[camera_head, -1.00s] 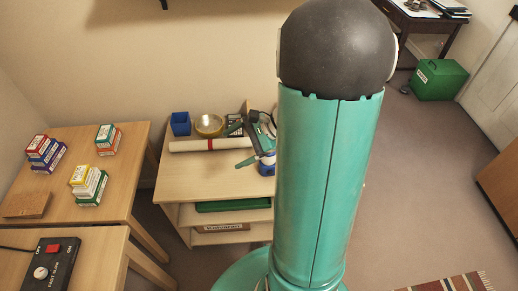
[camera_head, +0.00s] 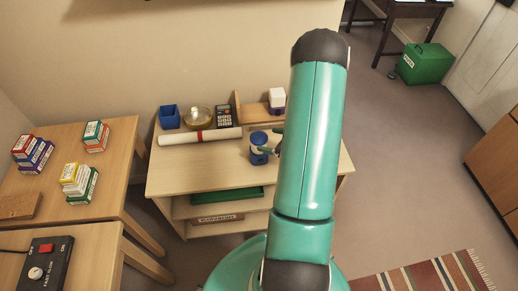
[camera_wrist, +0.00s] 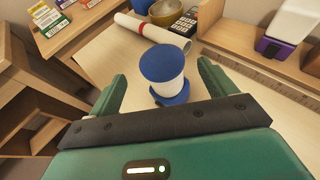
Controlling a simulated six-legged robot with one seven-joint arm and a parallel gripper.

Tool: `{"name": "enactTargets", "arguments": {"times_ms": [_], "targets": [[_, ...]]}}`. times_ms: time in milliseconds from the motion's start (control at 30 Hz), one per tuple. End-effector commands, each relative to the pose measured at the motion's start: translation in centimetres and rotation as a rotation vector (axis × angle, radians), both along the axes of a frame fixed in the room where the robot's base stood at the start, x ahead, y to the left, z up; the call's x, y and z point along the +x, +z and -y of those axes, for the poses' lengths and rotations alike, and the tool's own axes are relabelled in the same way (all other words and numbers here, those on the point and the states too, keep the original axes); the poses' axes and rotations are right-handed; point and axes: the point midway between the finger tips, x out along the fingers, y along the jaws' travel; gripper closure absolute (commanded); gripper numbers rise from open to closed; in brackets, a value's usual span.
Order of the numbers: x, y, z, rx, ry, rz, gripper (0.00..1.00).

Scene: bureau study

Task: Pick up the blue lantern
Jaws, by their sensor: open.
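The blue lantern (camera_head: 259,148) has a blue top and base with a pale middle. It stands upright near the right part of the light wooden shelf table (camera_head: 205,170). In the wrist view the lantern (camera_wrist: 164,72) appears between the two green fingers of my gripper (camera_wrist: 161,80), with a visible gap on each side. My gripper is open and empty. In the head view my arm hides most of the gripper, just right of the lantern. I cannot tell how far the lantern is from the fingertips.
A wooden bookend (camera_head: 256,114) holds a white and purple box (camera_head: 277,98). Small boxes (camera_head: 78,180) stand on the left desk.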

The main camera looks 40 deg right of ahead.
Motion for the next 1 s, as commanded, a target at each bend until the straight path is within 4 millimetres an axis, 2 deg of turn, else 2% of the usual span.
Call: {"name": "enactTargets", "arguments": {"times_ms": [100, 367, 600, 867, 1000], "targets": [[1.7, -0.7, -0.5, 0.000, 0.003, 0.000, 0.17], [3.3, -1.3, -0.9, -0.001, 0.004, -0.001, 0.17], [6.6, -2.6, -1.6, 0.000, 0.004, -0.001, 0.17], [7.1, -2.7, -1.7, 0.000, 0.001, -0.001, 0.17], [7.1, -2.7, -1.7, -0.001, 0.001, -0.001, 0.40]]}}
